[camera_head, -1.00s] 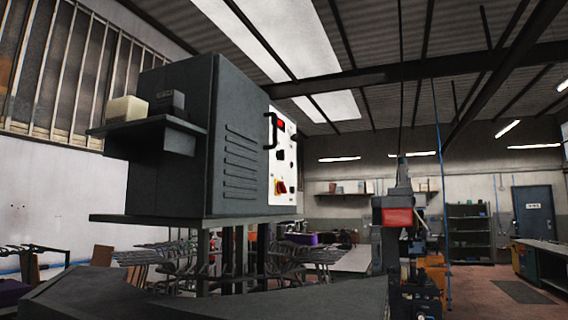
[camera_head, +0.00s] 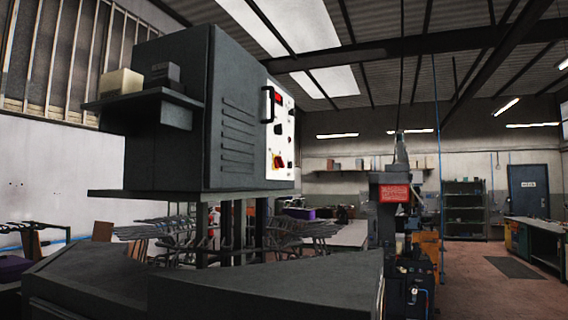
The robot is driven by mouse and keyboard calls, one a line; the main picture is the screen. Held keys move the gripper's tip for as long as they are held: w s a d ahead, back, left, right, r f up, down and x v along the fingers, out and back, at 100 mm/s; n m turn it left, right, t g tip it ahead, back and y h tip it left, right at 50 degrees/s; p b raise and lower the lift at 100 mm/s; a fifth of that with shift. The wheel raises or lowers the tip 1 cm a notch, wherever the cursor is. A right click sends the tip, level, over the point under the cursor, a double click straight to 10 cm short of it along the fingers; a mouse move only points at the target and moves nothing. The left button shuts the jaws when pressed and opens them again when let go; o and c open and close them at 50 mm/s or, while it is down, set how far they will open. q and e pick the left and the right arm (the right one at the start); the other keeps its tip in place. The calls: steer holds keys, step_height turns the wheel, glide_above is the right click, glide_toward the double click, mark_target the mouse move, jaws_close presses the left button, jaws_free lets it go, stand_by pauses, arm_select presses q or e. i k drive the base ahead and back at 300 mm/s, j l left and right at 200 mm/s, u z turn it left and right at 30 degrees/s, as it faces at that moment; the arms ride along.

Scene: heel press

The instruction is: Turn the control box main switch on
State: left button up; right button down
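The control box (camera_head: 168,150) is a dark grey cabinet with louvre slots on its side, standing on posts to the left of centre. Its white control panel (camera_head: 283,140) faces right and shows at a steep angle. A red and yellow main switch (camera_head: 279,161) sits low on the panel; its set position is too small to tell. A black handle (camera_head: 267,104) stands out at the panel's near edge. Neither of my grippers is in view.
A shelf (camera_head: 150,97) on the box's near side carries a cream block (camera_head: 122,83) and a dark block. Wide dark surfaces (camera_head: 270,285) fill the front. A machine with a red sign (camera_head: 394,193) stands right of centre. Open floor (camera_head: 490,285) lies at the right.

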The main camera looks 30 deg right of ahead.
mark_target(279, 162)
steer(key=l+u, duration=0.1)
steer(key=l, duration=1.1)
steer(key=k+l+u, duration=0.15)
steer(key=l, duration=1.05)
steer(key=l+u, duration=0.15)
steer(key=l, duration=0.4)
steer(key=l+u, duration=0.1)
steer(key=l, duration=0.45)
steer(key=k+l+u, duration=0.15)
steer(key=l, duration=0.4)
steer(key=l+u, duration=0.1)
steer(key=l, duration=0.45)
steer(key=k+l+u, duration=0.15)
steer(key=l, duration=0.4)
steer(key=k+l+u, duration=0.1)
steer(key=l, duration=0.45)
